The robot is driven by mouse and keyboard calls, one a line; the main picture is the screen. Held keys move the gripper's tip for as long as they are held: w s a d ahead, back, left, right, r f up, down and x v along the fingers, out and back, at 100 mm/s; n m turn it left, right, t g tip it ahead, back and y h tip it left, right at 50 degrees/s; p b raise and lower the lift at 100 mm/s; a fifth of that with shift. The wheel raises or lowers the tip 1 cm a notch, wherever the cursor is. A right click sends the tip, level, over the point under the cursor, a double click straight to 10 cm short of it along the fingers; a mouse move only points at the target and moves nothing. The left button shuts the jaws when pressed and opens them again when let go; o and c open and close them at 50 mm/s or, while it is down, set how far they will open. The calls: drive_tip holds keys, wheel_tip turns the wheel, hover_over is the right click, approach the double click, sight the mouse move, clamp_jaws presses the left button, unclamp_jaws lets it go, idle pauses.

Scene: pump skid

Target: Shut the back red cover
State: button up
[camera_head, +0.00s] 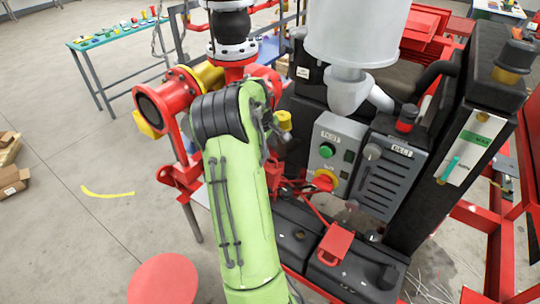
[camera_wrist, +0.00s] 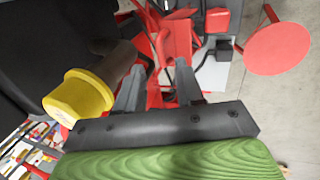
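In the head view a red cover (camera_head: 336,243) stands tilted up on the black battery-like box (camera_head: 345,268), below the grey control panel. Behind it, red parts and a red cable (camera_head: 313,200) show beside my green arm; I cannot tell whether a second cover is among them. My gripper is hidden behind my arm in the head view. In the wrist view my gripper (camera_wrist: 158,88) has its two grey fingers apart. Red parts (camera_wrist: 178,42) show beyond and between the fingertips; I cannot tell whether they touch, or which one is the back cover.
A yellow cap (camera_wrist: 78,96) on a dark cylinder is close to the left finger. The control panel (camera_head: 335,150) and a grey slotted box (camera_head: 384,178) stand right of my arm. Red pipework (camera_head: 165,103) is at left. A red round seat (camera_head: 163,279) stands on open floor.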

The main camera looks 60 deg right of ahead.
sight(272, 158)
drive_tip(key=x, duration=0.5)
drive_tip(key=shift+f, duration=0.1)
drive_tip(key=shift+c, duration=0.3)
clamp_jaws()
